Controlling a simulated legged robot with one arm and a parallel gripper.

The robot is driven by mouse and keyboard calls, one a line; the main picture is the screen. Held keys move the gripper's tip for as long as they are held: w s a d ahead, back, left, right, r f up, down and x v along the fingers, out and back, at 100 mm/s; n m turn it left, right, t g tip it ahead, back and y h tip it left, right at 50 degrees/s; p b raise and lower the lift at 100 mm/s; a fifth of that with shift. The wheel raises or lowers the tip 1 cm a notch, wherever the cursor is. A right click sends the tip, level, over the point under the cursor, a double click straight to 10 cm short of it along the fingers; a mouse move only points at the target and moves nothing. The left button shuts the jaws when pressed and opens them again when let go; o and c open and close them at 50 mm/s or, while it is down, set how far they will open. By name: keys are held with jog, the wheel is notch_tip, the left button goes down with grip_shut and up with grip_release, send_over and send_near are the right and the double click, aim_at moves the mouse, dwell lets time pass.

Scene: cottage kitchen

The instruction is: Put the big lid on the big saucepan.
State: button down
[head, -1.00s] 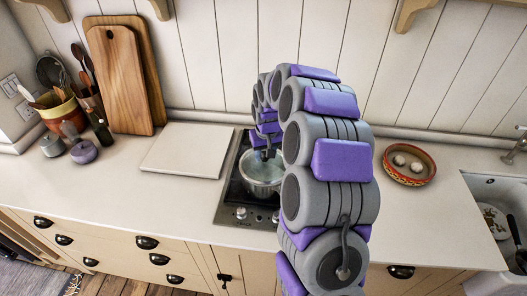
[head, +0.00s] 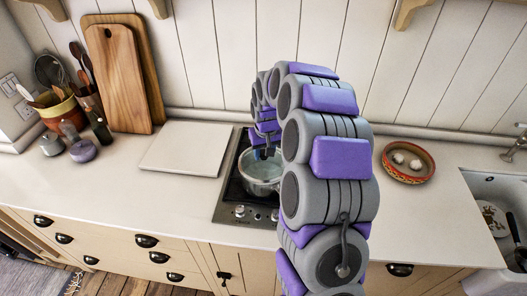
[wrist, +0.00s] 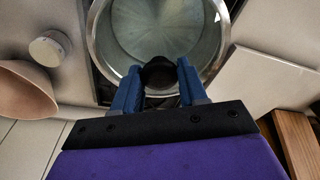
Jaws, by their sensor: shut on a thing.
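The big lid is clear glass with a metal rim and a black knob. In the wrist view the lid (wrist: 165,28) lies below my gripper (wrist: 158,80), whose two blue fingers are shut on the knob. The big saucepan is shiny metal and stands on the hob; in the head view the saucepan (head: 262,186) is partly hidden by my arm. The lid is over the saucepan's mouth, and I cannot tell whether its rim rests fully on the pan. My gripper also shows in the head view (head: 263,153), small and partly hidden.
The black hob (head: 232,205) has knobs at its front. A pale board (head: 186,150) lies to its left, with wooden boards (head: 118,75) against the wall. A dish (head: 408,172) with garlic is right of my arm. A small pale round thing (wrist: 50,47) is near the pan.

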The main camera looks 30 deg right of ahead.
jog(key=shift+a, duration=0.15)
dwell(0.3)
jog(key=shift+f, duration=0.3)
jog(key=shift+r+p, duration=0.35)
jog(key=shift+r, duration=0.45)
dwell(0.8)
jog(key=shift+f, duration=0.9)
dwell(0.5)
jog(key=c, duration=0.9)
grip_release()
